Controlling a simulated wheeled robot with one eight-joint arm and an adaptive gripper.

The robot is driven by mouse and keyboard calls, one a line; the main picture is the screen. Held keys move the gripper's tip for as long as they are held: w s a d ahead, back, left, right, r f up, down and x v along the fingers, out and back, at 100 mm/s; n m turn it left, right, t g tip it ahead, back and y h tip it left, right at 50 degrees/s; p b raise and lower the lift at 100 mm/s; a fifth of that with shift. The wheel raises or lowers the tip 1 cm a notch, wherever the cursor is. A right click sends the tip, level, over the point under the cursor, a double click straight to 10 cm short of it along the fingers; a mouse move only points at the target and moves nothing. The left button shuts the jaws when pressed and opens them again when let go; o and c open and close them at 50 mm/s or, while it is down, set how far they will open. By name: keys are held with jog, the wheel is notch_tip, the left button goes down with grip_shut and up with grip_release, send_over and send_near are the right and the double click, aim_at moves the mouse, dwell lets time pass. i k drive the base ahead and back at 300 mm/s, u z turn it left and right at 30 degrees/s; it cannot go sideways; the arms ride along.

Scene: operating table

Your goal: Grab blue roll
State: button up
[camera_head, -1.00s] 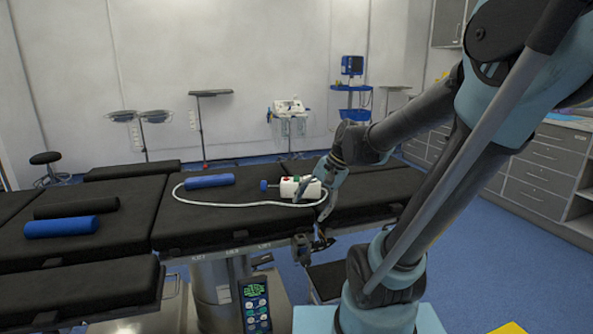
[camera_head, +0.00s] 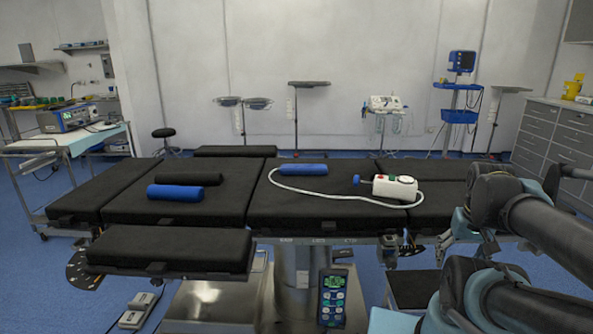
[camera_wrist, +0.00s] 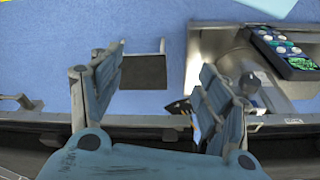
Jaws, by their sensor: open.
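Two blue rolls lie on the black operating table (camera_head: 222,208) in the head view. One blue roll (camera_head: 175,192) is on the left section, in front of a black roll (camera_head: 188,178). The other blue roll (camera_head: 303,169) is on the middle section, near a white cable. My gripper (camera_wrist: 160,65) is open and empty in the wrist view, with its fingers spread above the table's side edge and the floor. In the head view my arm is at the lower right, well to the right of both rolls. Neither roll shows in the wrist view.
A white and red device (camera_head: 395,188) with a white cable lies on the table's right part. A hand control (camera_head: 332,297) hangs at the table's front side; it also shows in the wrist view (camera_wrist: 283,50). A cart (camera_head: 30,150) stands at the far left.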

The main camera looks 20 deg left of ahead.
aim_at(158, 191)
jog(key=u, duration=2.1)
